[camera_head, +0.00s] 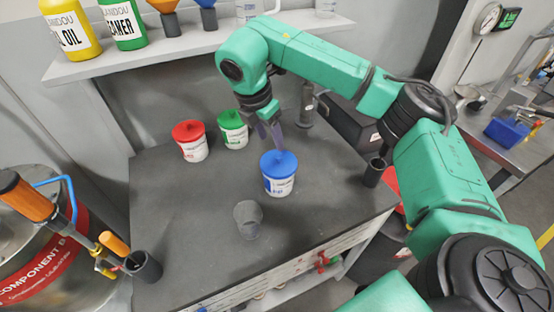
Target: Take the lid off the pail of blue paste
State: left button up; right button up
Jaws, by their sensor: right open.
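The pail of blue paste (279,184) stands upright on the dark workbench, a white tub with a label. Its blue lid (279,162) with a raised knob is on top. My right gripper (276,142) points down just above and behind the blue lid. Its fingers are apart with nothing seen between them, and I cannot tell whether they touch the lid. My left gripper is not in view.
A grey cup-like object (248,218) is in front. A black holder (374,172) is at the right edge. A shelf (190,42) with bottles hangs above.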

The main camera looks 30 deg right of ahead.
aim_at(278, 156)
jog(key=p+x, duration=0.2)
jog(key=x, duration=0.2)
jog(key=p+x, duration=0.2)
jog(key=x, duration=0.2)
jog(key=shift+d, duration=0.25)
jog(key=shift+f, duration=0.3)
grip_shut()
